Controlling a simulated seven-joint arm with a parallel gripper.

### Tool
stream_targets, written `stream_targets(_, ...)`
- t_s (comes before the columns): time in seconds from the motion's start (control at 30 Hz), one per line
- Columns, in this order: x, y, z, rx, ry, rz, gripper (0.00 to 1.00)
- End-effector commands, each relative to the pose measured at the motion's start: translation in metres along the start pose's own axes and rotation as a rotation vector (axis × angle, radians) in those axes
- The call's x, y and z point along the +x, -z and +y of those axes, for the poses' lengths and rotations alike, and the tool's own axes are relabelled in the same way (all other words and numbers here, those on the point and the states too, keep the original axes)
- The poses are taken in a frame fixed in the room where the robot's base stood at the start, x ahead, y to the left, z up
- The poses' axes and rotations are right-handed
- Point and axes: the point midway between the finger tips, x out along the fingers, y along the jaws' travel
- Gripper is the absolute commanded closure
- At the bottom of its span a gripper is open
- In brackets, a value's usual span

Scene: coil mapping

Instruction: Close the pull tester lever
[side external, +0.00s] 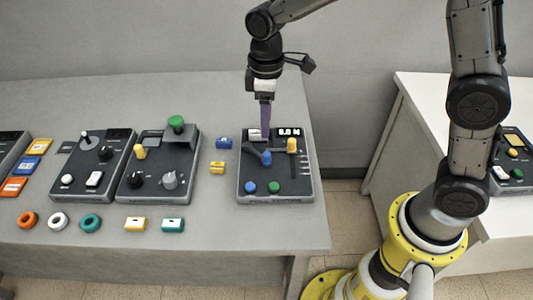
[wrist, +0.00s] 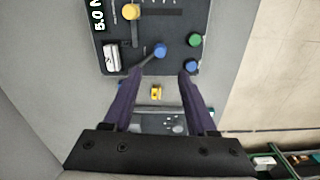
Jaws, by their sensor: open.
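The pull tester (side external: 300,185) is a dark box near the right end of the grey table. Its lever is a grey arm with a blue ball knob (side external: 266,158); in the wrist view the knob (wrist: 160,50) shows between and just beyond my fingertips. My gripper (side external: 266,138) hangs over the tester's back half, fingers down; in the wrist view my gripper (wrist: 161,74) is open with a wide gap and nothing in it. The side view does not show whether the fingers touch the lever.
The tester also carries a yellow knob (side external: 292,145), a display (side external: 289,132), a white-grey block (wrist: 111,57), a blue button (side external: 250,187) and a green button (side external: 274,187). Blue (side external: 224,142) and yellow (side external: 217,168) blocks lie left of it. Another device (side external: 160,185) stands further left.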

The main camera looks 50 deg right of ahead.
Motion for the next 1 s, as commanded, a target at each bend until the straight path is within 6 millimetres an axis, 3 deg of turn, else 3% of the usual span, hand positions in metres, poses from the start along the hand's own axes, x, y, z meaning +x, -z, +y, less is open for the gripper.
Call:
stream_targets(0.5, 0.097, -0.002, -0.001, 0.002, 0.002, -0.005, 0.42)
stream_targets(0.7, 0.115, -0.001, 0.000, 0.002, 0.000, -0.001, 0.42)
stream_targets(1.0, 0.119, -0.001, 0.000, 0.002, -0.001, 0.001, 0.42)
